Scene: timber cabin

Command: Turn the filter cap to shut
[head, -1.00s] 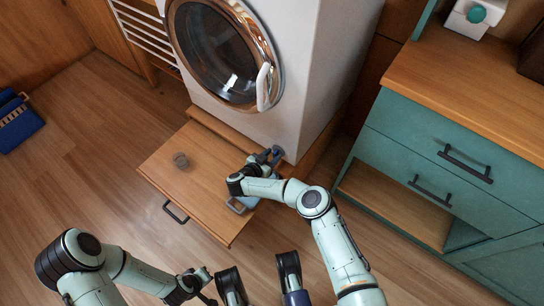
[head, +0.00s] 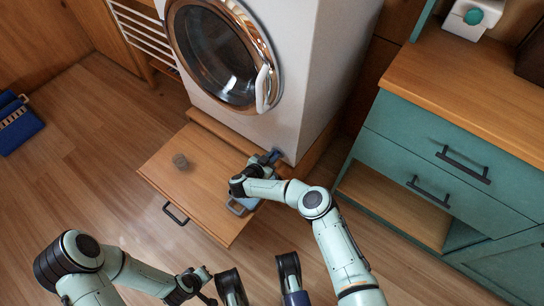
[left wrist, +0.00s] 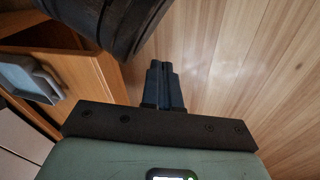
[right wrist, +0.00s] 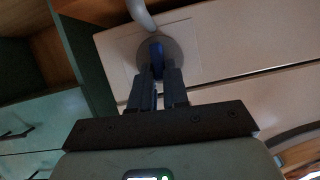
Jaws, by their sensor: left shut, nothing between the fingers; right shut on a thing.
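The filter cap shows in the right wrist view as a blue grip (right wrist: 157,58) standing out of a round grey base (right wrist: 177,52) low on the white washing machine (head: 310,90). My right gripper (right wrist: 160,82) is shut on the blue grip, and its fingers cover part of it. In the head view my right gripper (head: 264,160) is at the machine's lower right front corner, and the cap is mostly hidden there. My left gripper (left wrist: 164,80) is shut and empty, over the floor, away from the cap.
A pulled-out wooden shelf (head: 200,205) with a dark handle lies below the machine. A pale hose (right wrist: 141,14) runs beside the cap. A teal cabinet (head: 450,150) stands right.

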